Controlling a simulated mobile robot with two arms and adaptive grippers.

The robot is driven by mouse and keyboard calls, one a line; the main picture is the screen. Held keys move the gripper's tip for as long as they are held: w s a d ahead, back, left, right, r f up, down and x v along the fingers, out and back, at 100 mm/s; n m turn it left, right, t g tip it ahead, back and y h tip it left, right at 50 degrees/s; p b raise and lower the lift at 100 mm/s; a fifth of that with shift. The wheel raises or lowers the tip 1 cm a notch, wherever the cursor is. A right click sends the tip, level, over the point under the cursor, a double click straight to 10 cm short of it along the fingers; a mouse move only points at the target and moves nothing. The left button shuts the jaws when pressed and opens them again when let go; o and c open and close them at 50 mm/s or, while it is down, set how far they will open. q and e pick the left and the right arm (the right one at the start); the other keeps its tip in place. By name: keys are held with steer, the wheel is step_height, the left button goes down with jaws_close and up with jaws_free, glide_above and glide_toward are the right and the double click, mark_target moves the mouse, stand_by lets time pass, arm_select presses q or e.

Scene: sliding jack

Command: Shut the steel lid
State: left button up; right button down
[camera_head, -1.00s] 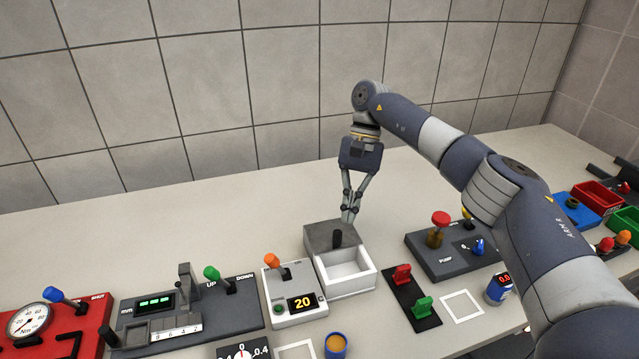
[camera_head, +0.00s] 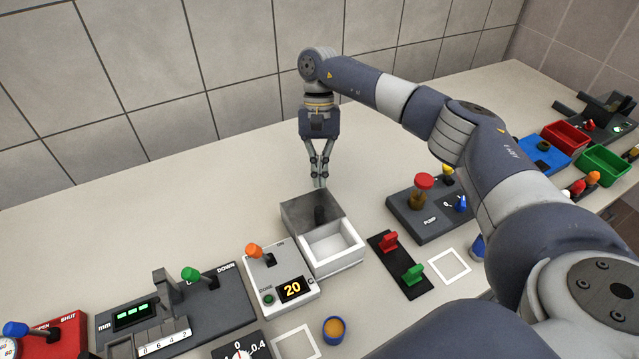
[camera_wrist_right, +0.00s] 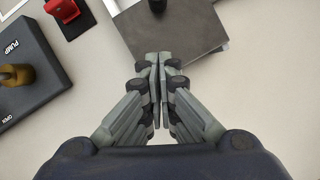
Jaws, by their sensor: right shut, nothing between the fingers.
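The steel lid (camera_head: 303,208) is a grey plate with a black upright knob (camera_head: 320,214). It covers the back part of a white box (camera_head: 345,266), whose front part is uncovered and looks empty. My right gripper (camera_head: 320,186) is shut and empty, pointing down just behind the lid's back edge. In the right wrist view, the shut fingertips (camera_wrist_right: 158,58) show at the lid's edge (camera_wrist_right: 195,30), with the knob (camera_wrist_right: 157,5) beyond them. I cannot tell whether they touch the lid. My left gripper is not in view.
Left of the box stands a grey unit with an orange lever (camera_head: 254,250). Right of it are a black plate with red and green handles (camera_head: 413,274) and the pump panel (camera_head: 405,204). The bench behind the box is clear up to the tiled wall.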

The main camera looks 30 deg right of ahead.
mark_target(320, 203)
steer(key=shift+s+a+f+p, duration=0.2)
steer(key=shift+s+a+p, duration=0.15)
steer(key=shift+s+p, duration=0.2)
steer(key=shift+s+a+f+p, duration=0.15)
steer(key=shift+s+a+p, duration=0.25)
steer(key=shift+s, duration=0.25)
steer(key=shift+s+a+p, duration=0.25)
steer(key=shift+s+p, duration=0.15)
steer(key=shift+s, duration=0.2)
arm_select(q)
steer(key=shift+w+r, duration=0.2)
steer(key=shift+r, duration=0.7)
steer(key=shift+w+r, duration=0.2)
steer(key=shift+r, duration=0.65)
arm_select(e)
steer(key=shift+s+a+f, duration=0.1)
steer(key=shift+f, duration=0.1)
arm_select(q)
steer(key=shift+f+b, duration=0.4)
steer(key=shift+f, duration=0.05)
arm_select(e)
steer(key=s, duration=0.9)
steer(key=shift+a, duration=0.25)
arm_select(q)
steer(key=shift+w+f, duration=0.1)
